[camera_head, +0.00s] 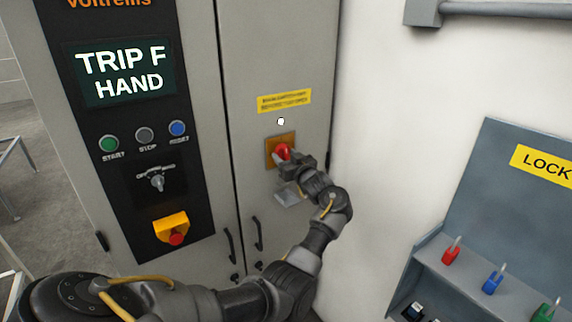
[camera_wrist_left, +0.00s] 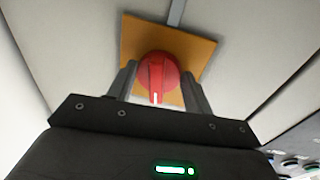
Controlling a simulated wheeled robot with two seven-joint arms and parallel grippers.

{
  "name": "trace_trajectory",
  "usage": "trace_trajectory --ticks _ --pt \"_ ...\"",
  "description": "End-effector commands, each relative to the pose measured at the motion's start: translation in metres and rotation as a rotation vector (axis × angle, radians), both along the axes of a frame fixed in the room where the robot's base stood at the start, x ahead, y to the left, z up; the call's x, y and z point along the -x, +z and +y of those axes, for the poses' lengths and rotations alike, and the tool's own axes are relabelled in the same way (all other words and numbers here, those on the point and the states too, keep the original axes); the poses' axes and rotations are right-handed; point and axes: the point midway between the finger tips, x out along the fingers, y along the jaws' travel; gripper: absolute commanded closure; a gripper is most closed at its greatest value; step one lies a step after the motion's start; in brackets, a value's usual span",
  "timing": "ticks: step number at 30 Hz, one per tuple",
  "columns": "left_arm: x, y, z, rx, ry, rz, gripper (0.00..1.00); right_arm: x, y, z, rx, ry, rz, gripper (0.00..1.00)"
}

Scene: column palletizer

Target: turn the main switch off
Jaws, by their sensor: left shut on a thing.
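The main switch is a red rotary knob (camera_head: 283,151) on a yellow-orange square plate (camera_head: 271,155), on the right door of the grey cabinet. In the left wrist view the red knob (camera_wrist_left: 157,77) sits between my two fingers, in front of the orange plate (camera_wrist_left: 198,48). A white mark on the knob's ridge points toward the bottom of that view. My left gripper (camera_head: 285,158) is shut on the knob and partly covers it in the head view; its fingers also show in the left wrist view (camera_wrist_left: 158,88). My right gripper is not in view.
The cabinet's left panel has a display (camera_head: 120,75) reading "TRIP F HAND", several buttons, a selector (camera_head: 157,181) and a red emergency stop (camera_head: 176,238). A yellow label (camera_head: 284,101) is above the switch. A lockout board (camera_head: 500,215) with coloured padlocks stands at right.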

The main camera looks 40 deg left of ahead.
Motion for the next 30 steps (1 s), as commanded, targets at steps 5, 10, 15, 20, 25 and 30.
trace_trajectory --ticks 5,10,15,20,25,30 --pt "-0.001 -0.009 -0.001 0.048 -0.001 -0.162 0.72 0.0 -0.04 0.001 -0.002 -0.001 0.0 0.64" --pt "-0.002 -0.009 -0.001 0.094 -0.001 -0.317 0.72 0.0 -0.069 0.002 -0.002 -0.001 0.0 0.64" --pt "-0.003 -0.01 -0.001 0.142 -0.001 -0.472 0.72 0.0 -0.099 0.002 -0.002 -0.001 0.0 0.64" --pt "-0.004 -0.01 -0.002 0.185 -0.001 -0.616 0.72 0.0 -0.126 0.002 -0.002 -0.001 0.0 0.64" --pt "-0.004 -0.009 -0.002 0.231 0.0 -0.771 0.72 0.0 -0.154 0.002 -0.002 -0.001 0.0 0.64" --pt "-0.005 -0.008 -0.002 0.277 0.0 -0.921 0.72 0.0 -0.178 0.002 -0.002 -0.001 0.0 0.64"
